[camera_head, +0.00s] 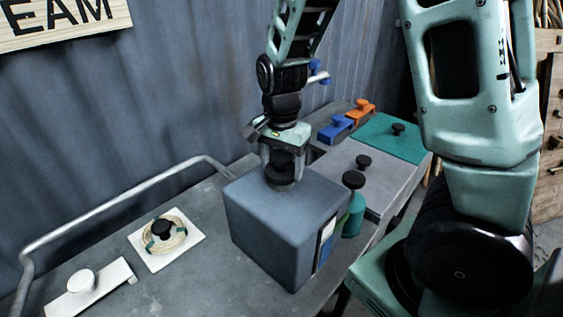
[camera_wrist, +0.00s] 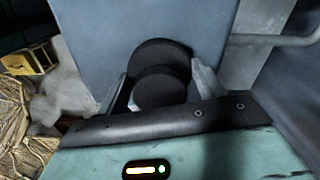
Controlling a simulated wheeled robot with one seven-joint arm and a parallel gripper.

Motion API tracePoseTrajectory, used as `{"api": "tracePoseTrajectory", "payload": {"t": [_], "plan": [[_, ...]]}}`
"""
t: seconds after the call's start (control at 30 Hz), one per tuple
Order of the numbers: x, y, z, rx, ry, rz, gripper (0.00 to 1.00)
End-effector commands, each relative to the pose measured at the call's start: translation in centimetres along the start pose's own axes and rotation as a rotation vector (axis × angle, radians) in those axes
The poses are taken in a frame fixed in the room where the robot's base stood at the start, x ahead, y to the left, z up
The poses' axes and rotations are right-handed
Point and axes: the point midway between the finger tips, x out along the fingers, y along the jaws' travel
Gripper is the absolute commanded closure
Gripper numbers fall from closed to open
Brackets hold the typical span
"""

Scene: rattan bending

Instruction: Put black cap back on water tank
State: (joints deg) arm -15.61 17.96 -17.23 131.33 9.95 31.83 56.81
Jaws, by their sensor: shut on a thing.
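The water tank (camera_head: 285,225) is a grey-blue box with a label on its right side, standing on the workbench. My gripper (camera_head: 282,168) points down over the tank's top, its fingers on either side of the black cap (camera_head: 281,160). It is shut on the cap's knob. A wider dark round part lies just below the knob, at the tank's top. In the wrist view the cap (camera_wrist: 160,90) shows as a smaller black disc between the fingers, in front of a larger black disc. Whether the cap is seated on the opening cannot be told; the contact is hidden.
A green bottle with a black top (camera_head: 353,212) stands close to the tank's right. A white plate with a coil (camera_head: 190,252) and a white knobbed piece (camera_head: 95,292) lie left. Blue (camera_head: 335,130) and orange (camera_head: 360,112) pieces lie behind. A metal rail (camera_head: 110,200) edges the bench.

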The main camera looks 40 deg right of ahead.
Motion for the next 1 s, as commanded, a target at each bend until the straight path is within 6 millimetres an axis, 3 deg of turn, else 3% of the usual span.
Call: {"api": "tracePoseTrajectory", "payload": {"t": [1.0], "plan": [[0.99, 0.01, 0.01, 0.000, 0.000, 0.000, 0.58]]}}
